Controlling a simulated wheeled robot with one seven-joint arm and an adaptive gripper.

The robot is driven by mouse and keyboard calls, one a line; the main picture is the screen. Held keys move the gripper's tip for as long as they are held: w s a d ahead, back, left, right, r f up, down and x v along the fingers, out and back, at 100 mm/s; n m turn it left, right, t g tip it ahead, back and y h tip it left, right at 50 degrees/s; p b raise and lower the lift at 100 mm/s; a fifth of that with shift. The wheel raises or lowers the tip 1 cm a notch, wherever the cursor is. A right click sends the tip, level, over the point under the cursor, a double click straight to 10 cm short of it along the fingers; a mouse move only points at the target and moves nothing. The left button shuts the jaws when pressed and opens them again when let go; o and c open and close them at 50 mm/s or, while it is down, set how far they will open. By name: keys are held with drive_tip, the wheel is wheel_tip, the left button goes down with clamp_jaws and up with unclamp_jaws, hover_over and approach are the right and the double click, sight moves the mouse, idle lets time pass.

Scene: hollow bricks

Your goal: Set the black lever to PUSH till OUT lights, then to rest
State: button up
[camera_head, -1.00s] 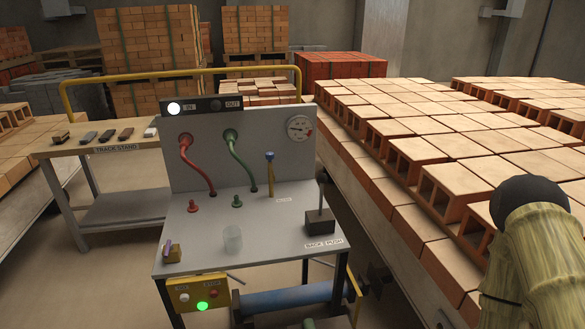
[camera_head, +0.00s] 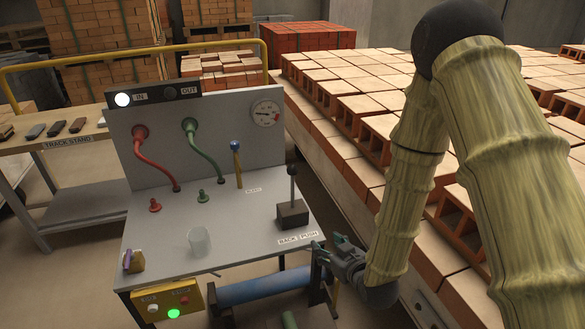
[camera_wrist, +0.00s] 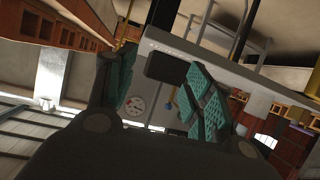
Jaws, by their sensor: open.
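The black lever (camera_head: 292,185) stands near upright on its dark block (camera_head: 292,214) at the right of the grey bench. A label reading BACK and PUSH (camera_head: 298,238) lies in front of the block. On the panel's top strip the IN lamp (camera_head: 123,99) is lit white and the OUT lamp (camera_head: 169,93) is dark. My gripper (camera_head: 318,254) is at the bench's front right corner, apart from the lever. In the wrist view my gripper (camera_wrist: 160,85) has its teal pads spread and empty, with a dark block-like shape (camera_wrist: 167,67) beyond them.
Red (camera_head: 155,160) and green (camera_head: 204,160) hoses, a blue-topped lever (camera_head: 236,163) and a gauge (camera_head: 266,113) are behind. Stacked hollow bricks (camera_head: 360,107) fill the right side.

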sight(296, 173)
drive_tip(key=w+a+r+n+t+y, duration=0.1)
drive_tip(key=w+a+r+t+y, duration=0.15)
drive_tip(key=r, duration=0.55)
drive_tip(key=w+a+r+n+t+y, duration=0.1)
drive_tip(key=w+a+r+n, duration=0.15)
drive_tip(key=r, duration=0.55)
drive_tip(key=shift+m, duration=0.35)
drive_tip(key=p+x, duration=0.1)
drive_tip(key=x, duration=0.2)
drive_tip(key=p+x, duration=0.1)
drive_tip(key=x, duration=0.3)
drive_tip(key=p+x, duration=0.1)
drive_tip(key=x, duration=0.3)
drive_tip(key=shift+w+d+f, duration=0.1)
drive_tip(key=shift+w+f, duration=0.1)
drive_tip(key=shift+f, duration=0.05)
clamp_jaws()
